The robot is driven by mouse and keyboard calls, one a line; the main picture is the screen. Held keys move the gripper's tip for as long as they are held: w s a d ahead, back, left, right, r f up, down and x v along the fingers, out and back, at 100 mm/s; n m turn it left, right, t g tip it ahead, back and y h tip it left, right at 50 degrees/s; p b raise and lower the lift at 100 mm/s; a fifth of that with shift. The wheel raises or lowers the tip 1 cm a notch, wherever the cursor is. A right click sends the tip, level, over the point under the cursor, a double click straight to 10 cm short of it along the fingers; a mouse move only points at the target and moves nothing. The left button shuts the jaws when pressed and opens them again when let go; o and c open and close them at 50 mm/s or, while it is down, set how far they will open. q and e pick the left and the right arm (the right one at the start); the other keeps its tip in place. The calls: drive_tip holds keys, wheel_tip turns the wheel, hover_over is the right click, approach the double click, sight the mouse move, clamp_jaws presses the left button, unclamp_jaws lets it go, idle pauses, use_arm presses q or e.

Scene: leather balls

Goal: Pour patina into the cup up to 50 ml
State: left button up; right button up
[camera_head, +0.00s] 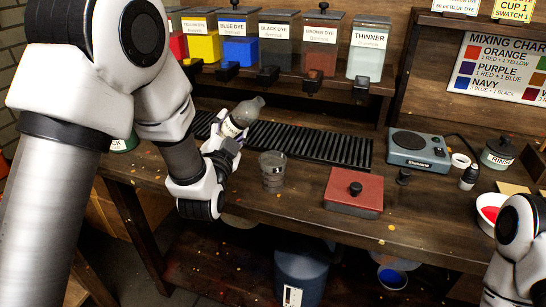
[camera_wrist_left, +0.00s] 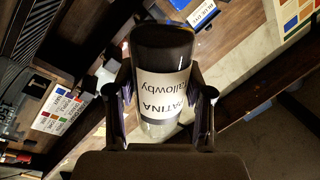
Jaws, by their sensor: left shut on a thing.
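The patina bottle (camera_head: 246,112) is dark-topped with a white label, and its cap end points up and to the right, tilted. My left gripper (camera_head: 226,138) is shut on it. In the left wrist view the patina bottle (camera_wrist_left: 162,50) is upside down in its lettering, between the two fingers of my left gripper (camera_wrist_left: 161,100). The clear cup (camera_head: 272,172) stands upright on the bench, to the right of and below the bottle, apart from it. Its fill level is too small to read. My right arm shows at the lower right edge; its gripper is out of view.
A black slatted drip grate (camera_head: 315,143) runs behind the cup. Dye dispensers, including the thinner one (camera_head: 368,50), line the back. The bench front edge is close to the cup.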

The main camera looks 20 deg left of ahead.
use_arm(q)
drive_tip(key=shift+d+r+n, duration=0.2)
drive_tip(key=shift+d+n, duration=0.1)
drive_tip(key=shift+n, duration=0.5)
drive_tip(key=shift+a+n, duration=0.15)
drive_tip(key=shift+n, duration=0.75)
drive_tip(key=n, duration=0.1)
drive_tip(key=n+g, duration=0.1)
drive_tip(key=n, duration=0.1)
drive_tip(key=shift+a+f+y, duration=0.15)
drive_tip(key=shift+a+y, duration=0.15)
drive_tip(key=n, duration=0.3)
drive_tip(key=shift+f+g, duration=0.25)
drive_tip(key=shift+g, duration=0.15)
